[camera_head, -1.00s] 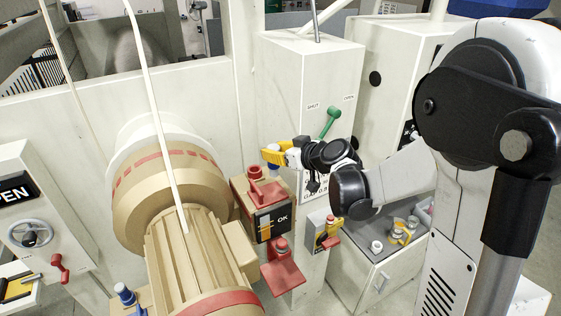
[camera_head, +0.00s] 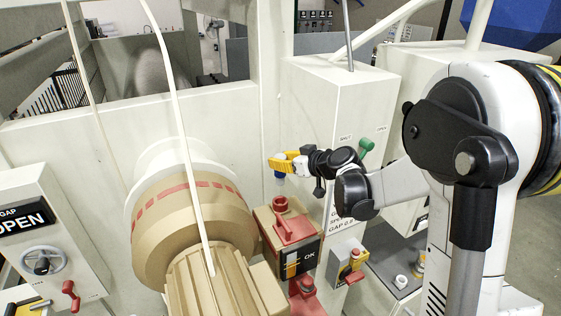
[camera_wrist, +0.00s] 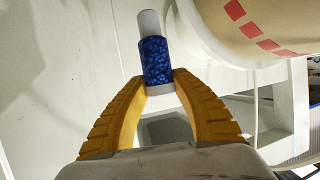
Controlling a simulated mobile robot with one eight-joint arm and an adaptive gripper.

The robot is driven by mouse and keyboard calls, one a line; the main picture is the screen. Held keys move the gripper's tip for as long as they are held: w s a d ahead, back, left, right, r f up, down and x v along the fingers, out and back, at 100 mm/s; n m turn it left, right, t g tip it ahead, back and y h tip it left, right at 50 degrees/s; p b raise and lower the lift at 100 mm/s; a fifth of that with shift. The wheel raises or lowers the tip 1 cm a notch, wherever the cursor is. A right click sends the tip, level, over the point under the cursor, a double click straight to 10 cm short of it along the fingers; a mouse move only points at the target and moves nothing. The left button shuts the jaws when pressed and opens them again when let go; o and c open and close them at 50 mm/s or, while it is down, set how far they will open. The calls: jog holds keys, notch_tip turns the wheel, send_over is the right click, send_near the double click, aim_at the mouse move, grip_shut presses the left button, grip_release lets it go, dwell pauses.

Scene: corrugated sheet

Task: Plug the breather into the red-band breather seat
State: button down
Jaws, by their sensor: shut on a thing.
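My gripper (camera_head: 279,163) has yellow fingers, shut on the breather (camera_wrist: 155,60), a blue cylinder with a narrower pale end. In the wrist view the fingertips (camera_wrist: 160,84) close around its pale lower end, and its other end points away from them. In the head view the breather (camera_head: 280,174) hangs below the fingertips, mostly hidden. A red round seat with a dark opening (camera_head: 281,203) stands on a tan box beside the big tan drum, below the breather and apart from it. A second red round fitting (camera_head: 306,286) sits lower. I cannot tell which is the red-band seat.
The tan drum (camera_head: 180,235) with red band marks stands left of the seat. A thin white pole crosses before the drum.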

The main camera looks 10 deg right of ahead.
aim_at(281, 184)
jog(key=shift+f+b, duration=2.45)
jog(key=shift+f, duration=0.45)
jog(key=shift+b, duration=0.55)
jog(key=shift+f+b, duration=1.9)
jog(key=shift+f, duration=0.1)
jog(key=c, duration=1)
grip_release()
jog(key=v, duration=1.2)
